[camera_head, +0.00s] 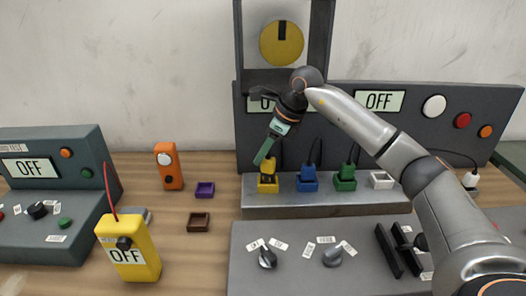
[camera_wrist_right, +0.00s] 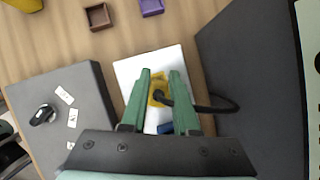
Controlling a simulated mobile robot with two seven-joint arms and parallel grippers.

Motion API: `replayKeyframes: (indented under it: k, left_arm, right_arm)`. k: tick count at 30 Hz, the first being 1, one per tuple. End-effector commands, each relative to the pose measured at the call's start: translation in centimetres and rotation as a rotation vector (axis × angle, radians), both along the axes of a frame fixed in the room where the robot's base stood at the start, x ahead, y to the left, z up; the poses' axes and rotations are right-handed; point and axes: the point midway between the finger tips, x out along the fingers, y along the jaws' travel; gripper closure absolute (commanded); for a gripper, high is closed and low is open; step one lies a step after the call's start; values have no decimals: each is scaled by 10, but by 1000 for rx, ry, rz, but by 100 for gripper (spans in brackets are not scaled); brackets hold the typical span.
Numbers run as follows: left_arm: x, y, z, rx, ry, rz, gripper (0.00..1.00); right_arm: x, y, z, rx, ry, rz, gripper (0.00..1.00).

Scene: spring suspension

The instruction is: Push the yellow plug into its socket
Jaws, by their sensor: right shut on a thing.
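The yellow plug (camera_head: 269,166) stands upright at the yellow socket (camera_head: 268,187), at the left end of a grey socket strip (camera_head: 330,207). My right gripper (camera_head: 262,159) comes down from above, shut on the yellow plug. In the right wrist view the green fingers (camera_wrist_right: 163,80) lie on both sides of the yellow plug (camera_wrist_right: 157,92), whose black cable runs off to the right. The fingers hide part of the plug, and I cannot tell how deep it sits. My left gripper is not in view.
Blue (camera_head: 307,181) and green (camera_head: 345,178) plugs stand beside the yellow one; a white socket (camera_head: 382,180) is empty. A dark panel (camera_head: 220,130) rises behind. A yellow OFF device (camera_head: 128,250) and small purple (camera_head: 205,189) and brown (camera_head: 198,222) trays are at left.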

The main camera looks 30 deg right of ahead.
Motion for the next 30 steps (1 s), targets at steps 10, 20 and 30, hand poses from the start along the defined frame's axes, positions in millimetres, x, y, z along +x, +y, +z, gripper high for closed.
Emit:
replayKeyframes:
  k: [10, 20, 30]
  left_arm:
    - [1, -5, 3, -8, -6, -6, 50]
    - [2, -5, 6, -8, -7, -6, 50]
    - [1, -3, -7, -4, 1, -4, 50]
  right_arm:
    - [0, 0, -3, -1, 1, 0, 43]
    - [0, 0, 2, 0, 0, 1, 41]
    - [-37, -28, 12, -4, 2, -4, 41]
